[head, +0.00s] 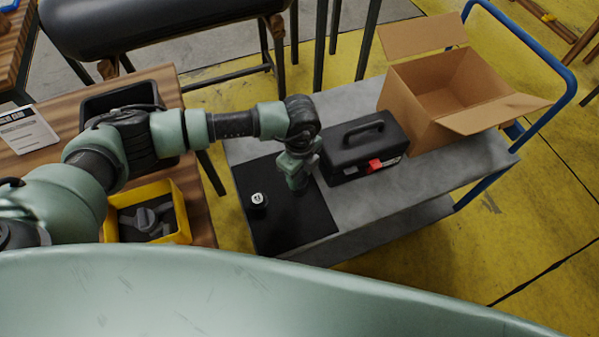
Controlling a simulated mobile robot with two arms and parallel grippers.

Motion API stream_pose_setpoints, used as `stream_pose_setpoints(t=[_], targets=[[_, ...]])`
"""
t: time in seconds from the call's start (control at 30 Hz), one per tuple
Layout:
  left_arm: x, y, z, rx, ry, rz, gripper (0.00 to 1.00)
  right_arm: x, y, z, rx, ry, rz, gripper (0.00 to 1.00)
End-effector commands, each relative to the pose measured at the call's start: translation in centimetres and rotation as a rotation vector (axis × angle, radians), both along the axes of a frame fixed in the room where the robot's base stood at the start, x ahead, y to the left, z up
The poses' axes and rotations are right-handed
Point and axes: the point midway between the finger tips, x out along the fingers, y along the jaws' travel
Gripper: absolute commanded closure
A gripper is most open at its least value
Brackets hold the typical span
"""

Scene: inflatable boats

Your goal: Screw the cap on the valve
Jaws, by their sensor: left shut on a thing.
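The valve (258,200) appears to be the small black round piece with a pale top, standing on the black mat (270,232) on the cart. My left gripper (297,183) points down over the mat, a little to the right of the valve and apart from it. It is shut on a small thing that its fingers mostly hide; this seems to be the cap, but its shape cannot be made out. My right gripper is not in view.
A black toolbox (345,140) with a red latch stands close right of my left gripper. An open cardboard box (418,103) is behind it on the grey cart (445,172). A yellow bin (182,209) and black tray (150,93) sit on the wooden table at left.

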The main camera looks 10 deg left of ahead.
Motion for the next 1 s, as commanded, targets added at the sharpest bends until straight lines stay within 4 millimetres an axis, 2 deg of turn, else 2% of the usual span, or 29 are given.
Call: stream_pose_setpoints(t=[0.1, 1.0], targets=[[0.0, -0.01, -0.6, 0.0, 0.0, 0.0, 1.0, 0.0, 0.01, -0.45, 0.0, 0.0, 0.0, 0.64], [0.06, 0.06, -0.98, 0.0, 0.0, 0.0, 1.0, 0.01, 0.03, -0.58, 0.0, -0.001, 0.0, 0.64]])
